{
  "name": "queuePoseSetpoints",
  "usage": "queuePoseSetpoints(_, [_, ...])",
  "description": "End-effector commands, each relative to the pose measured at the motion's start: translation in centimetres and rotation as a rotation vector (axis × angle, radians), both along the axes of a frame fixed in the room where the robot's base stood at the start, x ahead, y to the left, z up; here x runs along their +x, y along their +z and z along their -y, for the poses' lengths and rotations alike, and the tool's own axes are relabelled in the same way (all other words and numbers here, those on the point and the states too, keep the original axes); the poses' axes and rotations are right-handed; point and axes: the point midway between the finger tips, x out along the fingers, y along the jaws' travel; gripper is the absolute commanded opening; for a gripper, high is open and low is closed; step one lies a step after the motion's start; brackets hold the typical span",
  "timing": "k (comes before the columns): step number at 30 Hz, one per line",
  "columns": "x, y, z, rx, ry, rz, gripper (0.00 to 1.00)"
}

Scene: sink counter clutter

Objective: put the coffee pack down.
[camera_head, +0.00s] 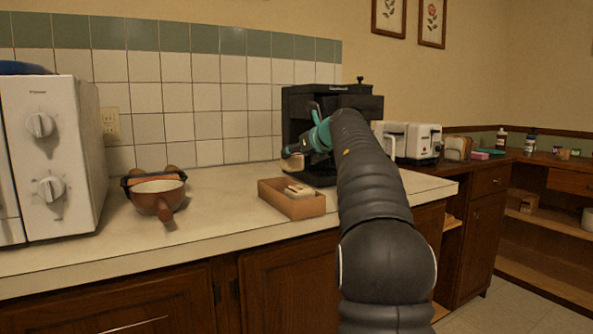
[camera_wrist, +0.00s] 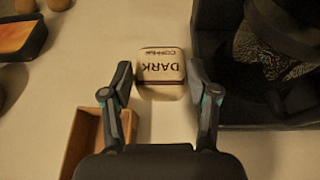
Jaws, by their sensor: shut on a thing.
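The coffee pack (camera_wrist: 161,84) is a small pale block with a dark band and the words "DARK COFFEE", seen in the wrist view between the fingers of my gripper (camera_wrist: 160,76). In the head view the pack (camera_head: 293,163) shows as a small tan shape below my gripper (camera_head: 296,152), just left of the black coffee machine (camera_head: 335,105). My gripper is shut on the pack. Whether the pack touches the counter (camera_head: 225,195) or hangs above it cannot be told for sure.
An open wooden box (camera_head: 292,208) with a pale item inside stands near the counter's front edge, in front of the pack. A brown pan (camera_head: 160,200) and a white microwave (camera_head: 50,150) are at left. The counter between pan and box is clear.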

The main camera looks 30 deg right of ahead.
Motion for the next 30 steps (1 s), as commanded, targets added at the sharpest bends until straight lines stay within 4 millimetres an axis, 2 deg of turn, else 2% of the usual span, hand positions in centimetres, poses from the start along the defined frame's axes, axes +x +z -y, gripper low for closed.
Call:
queuePoseSetpoints(5, [0.1,-1.4,-0.2,0.001,0.003,0.0,0.32])
queuePoseSetpoints(12, [0.1,-4.6,-0.3,0.001,0.005,-0.001,0.32])
queuePoseSetpoints(25, [0.1,-5.1,-0.3,0.001,0.005,0.0,0.32])
queuePoseSetpoints(26, [0.1,-5.1,-0.3,0.001,0.005,0.0,0.64])
queuePoseSetpoints(28, [0.1,-5.1,-0.3,0.0,0.005,0.0,0.82])
queuePoseSetpoints(30, [0.1,-5.1,-0.3,0.0,0.005,0.0,0.85])
